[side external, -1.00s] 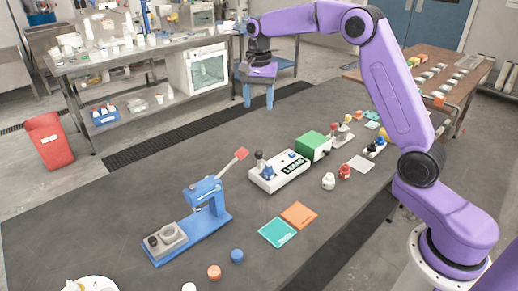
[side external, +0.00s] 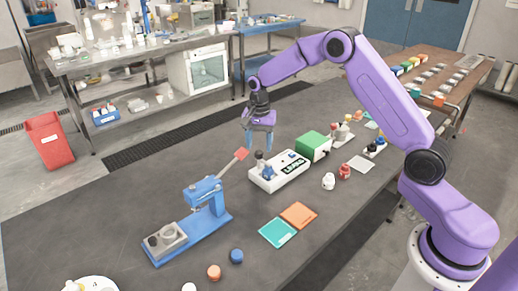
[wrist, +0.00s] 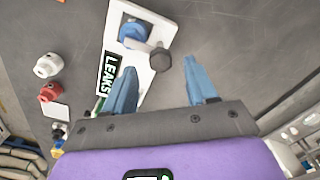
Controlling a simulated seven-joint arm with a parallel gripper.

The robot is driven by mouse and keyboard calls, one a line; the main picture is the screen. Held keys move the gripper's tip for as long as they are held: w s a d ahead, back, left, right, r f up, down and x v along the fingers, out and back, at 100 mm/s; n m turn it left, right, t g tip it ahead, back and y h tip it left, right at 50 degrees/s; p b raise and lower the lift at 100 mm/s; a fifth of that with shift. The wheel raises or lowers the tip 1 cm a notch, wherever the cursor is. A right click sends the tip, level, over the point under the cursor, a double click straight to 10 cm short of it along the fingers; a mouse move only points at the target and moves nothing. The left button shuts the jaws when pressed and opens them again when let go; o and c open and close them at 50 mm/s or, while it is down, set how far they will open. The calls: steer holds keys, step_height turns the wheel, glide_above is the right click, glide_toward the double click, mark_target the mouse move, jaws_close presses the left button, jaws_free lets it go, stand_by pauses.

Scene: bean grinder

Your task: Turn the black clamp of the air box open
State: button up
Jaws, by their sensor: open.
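In the wrist view the clamp's black knob (wrist: 161,57) and grey lever show beside the blue mount (wrist: 132,32). My gripper (side external: 258,146) is open, pointing down just above the clamp end. In the wrist view its two blue fingers (wrist: 160,64) are apart, with the knob appearing between their tips. Contact is not visible.
A blue press (side external: 205,205) with a red-tipped lever (side external: 240,154) stands to the left. White (side external: 328,181) and red (side external: 344,171) knobs sit to the right. Teal (side external: 278,232) and orange (side external: 298,215) squares lie in front. The dark table behind the air box is clear.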

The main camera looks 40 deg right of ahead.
mark_target(263, 163)
steer(key=shift+f, duration=1.3)
steer(key=shift+c, duration=0.3)
jaws_close()
steer(key=c, duration=1)
jaws_free()
